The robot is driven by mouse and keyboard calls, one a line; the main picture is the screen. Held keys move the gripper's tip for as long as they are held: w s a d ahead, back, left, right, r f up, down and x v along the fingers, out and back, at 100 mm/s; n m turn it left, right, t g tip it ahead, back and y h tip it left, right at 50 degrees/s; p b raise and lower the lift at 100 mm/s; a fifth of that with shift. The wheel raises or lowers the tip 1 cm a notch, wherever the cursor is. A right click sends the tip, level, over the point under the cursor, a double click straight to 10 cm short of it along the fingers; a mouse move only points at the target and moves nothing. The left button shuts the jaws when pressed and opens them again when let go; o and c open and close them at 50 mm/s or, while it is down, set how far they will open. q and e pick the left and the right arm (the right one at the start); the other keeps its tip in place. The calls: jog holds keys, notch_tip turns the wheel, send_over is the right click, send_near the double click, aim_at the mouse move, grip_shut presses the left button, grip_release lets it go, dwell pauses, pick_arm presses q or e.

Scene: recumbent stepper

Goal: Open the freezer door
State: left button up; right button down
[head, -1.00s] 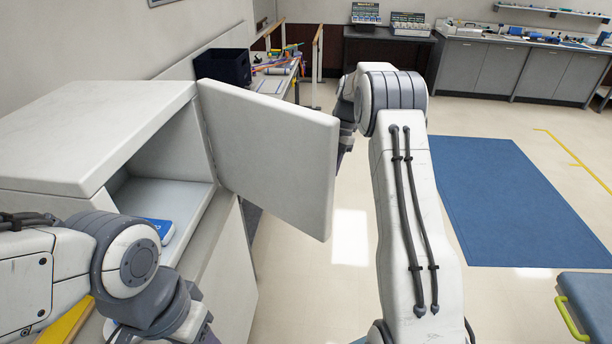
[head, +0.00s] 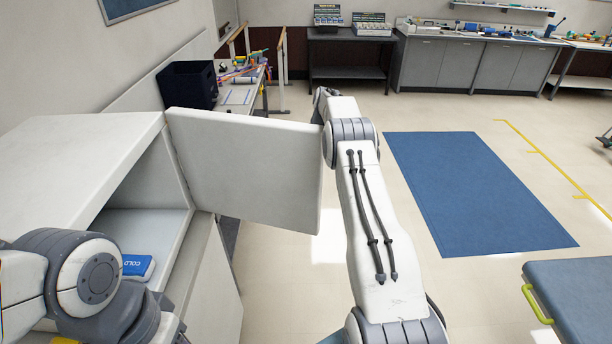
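The freezer (head: 70,165) is a white cabinet at the left of the head view. Its white door (head: 245,172) stands wide open, swung out to the right from its hinge side. A blue cold pack (head: 138,266) lies on the freezer floor inside. My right arm reaches forward beside the door's free edge; its gripper is hidden behind the arm and door. My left arm is bent at the lower left, in front of the freezer; its gripper fingers are not seen.
A dark bin (head: 188,85) and a table with colourful items (head: 240,80) stand behind the door. A blue floor mat (head: 475,190) lies to the right. A blue padded bench (head: 575,295) with a green handle is at the lower right. Floor between is clear.

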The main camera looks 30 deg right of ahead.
jog(key=shift+s+d, duration=0.15)
jog(key=shift+d, duration=0.35)
jog(key=c, duration=1)
grip_release()
jog(key=shift+c, duration=0.2)
jog(key=shift+o, duration=1.3)
jog(key=shift+s+d, duration=0.1)
jog(key=shift+d, duration=0.05)
jog(key=shift+a, duration=0.2)
jog(key=shift+a, duration=0.1)
